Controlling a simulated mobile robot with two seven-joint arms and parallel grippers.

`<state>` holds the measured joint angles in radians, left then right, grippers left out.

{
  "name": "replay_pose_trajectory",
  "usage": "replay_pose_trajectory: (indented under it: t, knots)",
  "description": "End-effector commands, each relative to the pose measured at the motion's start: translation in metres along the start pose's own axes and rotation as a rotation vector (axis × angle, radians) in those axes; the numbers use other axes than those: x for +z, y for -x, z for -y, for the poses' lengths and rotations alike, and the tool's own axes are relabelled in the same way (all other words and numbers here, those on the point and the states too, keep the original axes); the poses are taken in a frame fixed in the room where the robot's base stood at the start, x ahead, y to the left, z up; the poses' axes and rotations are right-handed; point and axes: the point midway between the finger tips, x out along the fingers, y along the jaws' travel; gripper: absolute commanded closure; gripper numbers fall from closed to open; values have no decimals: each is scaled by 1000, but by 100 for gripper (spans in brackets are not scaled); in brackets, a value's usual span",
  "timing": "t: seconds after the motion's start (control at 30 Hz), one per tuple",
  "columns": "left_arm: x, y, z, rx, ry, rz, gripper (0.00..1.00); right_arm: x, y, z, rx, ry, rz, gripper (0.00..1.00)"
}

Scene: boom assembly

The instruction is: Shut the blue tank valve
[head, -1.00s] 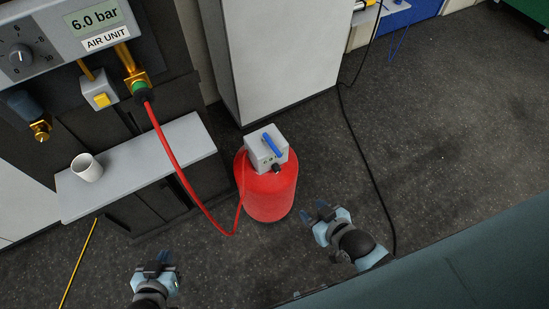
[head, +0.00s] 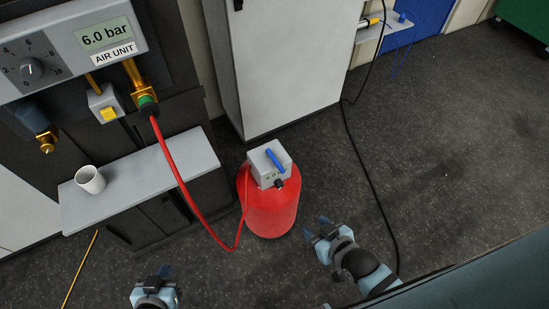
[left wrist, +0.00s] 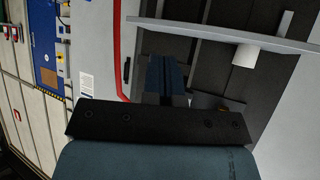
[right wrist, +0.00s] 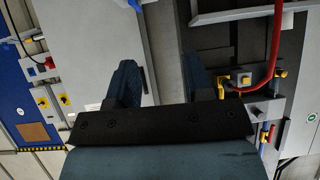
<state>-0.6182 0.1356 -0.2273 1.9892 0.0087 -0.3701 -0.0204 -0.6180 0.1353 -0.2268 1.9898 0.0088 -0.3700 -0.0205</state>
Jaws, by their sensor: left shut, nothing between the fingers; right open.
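The blue valve handle (head: 275,160) sits on top of a grey box (head: 262,172) on the red tank (head: 268,208). The tank stands upright on the floor in the middle of the head view. A red hose (head: 187,193) runs from the air unit to the tank. My right gripper (head: 318,229) is open and empty, in front and to the right of the tank, apart from it. My left gripper (head: 161,271) is shut and empty, low and to the left of the tank.
The air unit (head: 62,45) reads 6.0 bar. A grey shelf (head: 145,172) below it bears a white cup (head: 90,179). A tall grey cabinet (head: 285,75) stands behind the tank. A black cable (head: 367,170) lies on the floor to the right. The floor further right is clear.

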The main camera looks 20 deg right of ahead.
Motion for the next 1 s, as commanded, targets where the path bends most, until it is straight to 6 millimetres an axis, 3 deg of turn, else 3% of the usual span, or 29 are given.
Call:
replay_pose_trajectory:
  t: [0.17, 0.27, 0.5, 0.7, 0.83, 1.0]
  knots:
    - [10, -7, 0, 0, 1, -1, 100, 8, -12, -4, 11, 8, -20, 54]
    - [30, -21, 0, 1, 5, 0, 100, 20, -40, -16, 40, 23, -83, 54]
    - [90, -66, -4, 13, 21, 8, 100, 45, -129, -53, 113, 95, -330, 54]
    - [116, -90, -7, 21, 35, 3, 100, 53, -179, -70, 116, 158, -498, 54]
    - [124, -96, -8, 22, 41, 5, 100, 53, -194, -74, 108, 182, -555, 54]
    - [119, -95, -8, 23, 44, -4, 100, 48, -201, -75, 102, 192, -578, 54]
